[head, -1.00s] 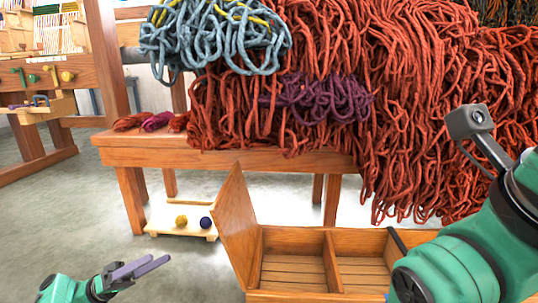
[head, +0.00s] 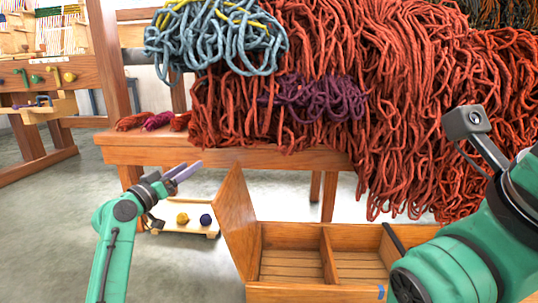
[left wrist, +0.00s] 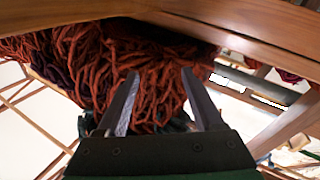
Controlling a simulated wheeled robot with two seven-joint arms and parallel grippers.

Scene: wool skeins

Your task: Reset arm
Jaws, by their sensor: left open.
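My left gripper (head: 184,173) is raised in front of the left part of the wooden bench (head: 230,155), near its front edge. In the left wrist view its two fingers (left wrist: 160,80) stand apart with nothing between them. Red wool hangs behind the fingers in that view. My right arm fills the lower right of the head view, but its gripper fingers do not show.
Red wool (head: 420,100) covers the bench, with blue (head: 215,35) and purple skeins (head: 315,97) on it. An open, divided wooden box (head: 320,292) stands below. A low tray (head: 190,231) with two balls lies behind my left arm. The left floor is clear.

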